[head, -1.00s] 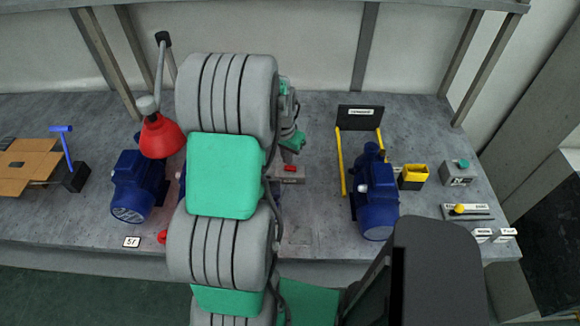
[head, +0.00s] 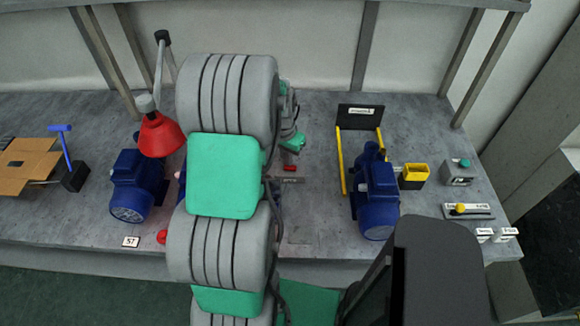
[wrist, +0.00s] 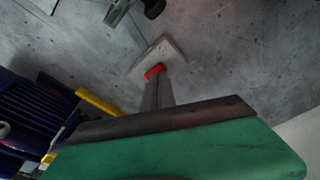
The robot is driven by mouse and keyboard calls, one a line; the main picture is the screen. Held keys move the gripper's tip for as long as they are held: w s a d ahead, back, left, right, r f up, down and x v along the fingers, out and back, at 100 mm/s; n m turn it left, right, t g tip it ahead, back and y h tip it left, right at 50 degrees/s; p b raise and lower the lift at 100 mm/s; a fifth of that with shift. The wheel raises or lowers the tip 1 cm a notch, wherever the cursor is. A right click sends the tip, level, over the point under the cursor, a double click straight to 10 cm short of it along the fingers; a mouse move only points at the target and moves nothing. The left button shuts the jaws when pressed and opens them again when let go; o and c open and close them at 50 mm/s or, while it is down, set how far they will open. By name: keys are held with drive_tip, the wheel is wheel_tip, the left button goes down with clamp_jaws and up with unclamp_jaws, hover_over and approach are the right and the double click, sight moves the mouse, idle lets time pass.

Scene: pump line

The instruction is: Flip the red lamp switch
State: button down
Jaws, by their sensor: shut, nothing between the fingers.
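The red switch (head: 291,168) sits on a small grey plate on the bench, just right of my arm in the head view. In the wrist view the red switch (wrist: 154,71) is on a pale square plate (wrist: 170,58), right at the tips of my gripper (wrist: 155,82). My fingers are together with nothing held between them. I cannot tell whether they touch the switch. The red lamp (head: 160,135) hangs on a grey jointed stand left of my arm. Part of the switch's surroundings is hidden by my arm in the head view.
Blue pumps (head: 138,187) and (head: 376,195) stand left and right of my arm. A cardboard piece (head: 22,165) and a blue-handled valve (head: 64,148) are at far left. The bench between switch and rails is bare.

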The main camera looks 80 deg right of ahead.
drive_tip(key=shift+f+b, duration=0.5)
drive_tip(key=shift+f, duration=0.25)
drive_tip(key=shift+r+p, duration=2.2)
drive_tip(key=shift+r, duration=1.4)
